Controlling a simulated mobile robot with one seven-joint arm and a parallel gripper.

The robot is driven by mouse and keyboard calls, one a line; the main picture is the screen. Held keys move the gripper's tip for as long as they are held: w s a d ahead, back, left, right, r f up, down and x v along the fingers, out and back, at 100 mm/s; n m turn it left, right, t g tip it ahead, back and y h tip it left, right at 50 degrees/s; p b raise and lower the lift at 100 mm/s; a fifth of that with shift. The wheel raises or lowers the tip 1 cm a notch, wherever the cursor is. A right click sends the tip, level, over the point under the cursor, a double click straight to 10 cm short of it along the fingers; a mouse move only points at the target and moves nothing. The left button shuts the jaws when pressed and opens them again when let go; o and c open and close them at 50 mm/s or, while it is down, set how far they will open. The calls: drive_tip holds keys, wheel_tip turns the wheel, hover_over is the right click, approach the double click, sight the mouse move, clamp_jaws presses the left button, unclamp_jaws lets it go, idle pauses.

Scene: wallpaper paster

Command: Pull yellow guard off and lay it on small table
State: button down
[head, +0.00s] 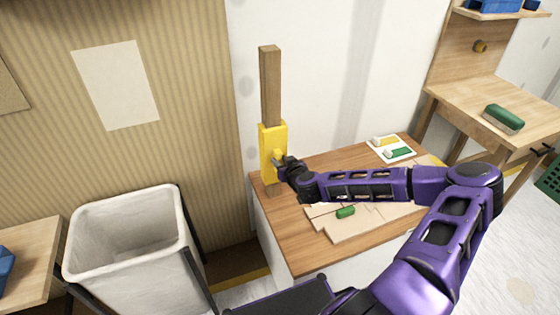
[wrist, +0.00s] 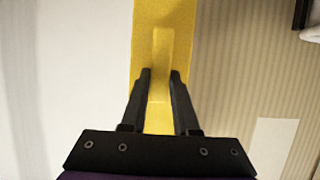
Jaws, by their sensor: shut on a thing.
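The yellow guard (head: 268,137) sits around a brown upright wooden post (head: 270,80) at the back left corner of the wooden table. Post shows above and below the guard. My gripper (head: 283,163) is at the guard's front face, shut on its raised grip. In the wrist view the yellow guard (wrist: 150,25) runs up the middle, and my two black fingers (wrist: 160,75) stand on either side of its raised yellow rib (wrist: 161,55). Which of the tables in view is the small table, I cannot tell for sure.
The wooden table (head: 290,235) holds flat boards, a green block (head: 345,212) and a picture card (head: 391,149). A pale bin (head: 100,260) stands at left, beside a low wooden table (head: 30,245). A workbench (head: 470,105) with a green brush (head: 503,118) is at right.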

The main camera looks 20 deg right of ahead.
drive_tip(key=shift+s, duration=2.5)
drive_tip(key=shift+s, duration=2)
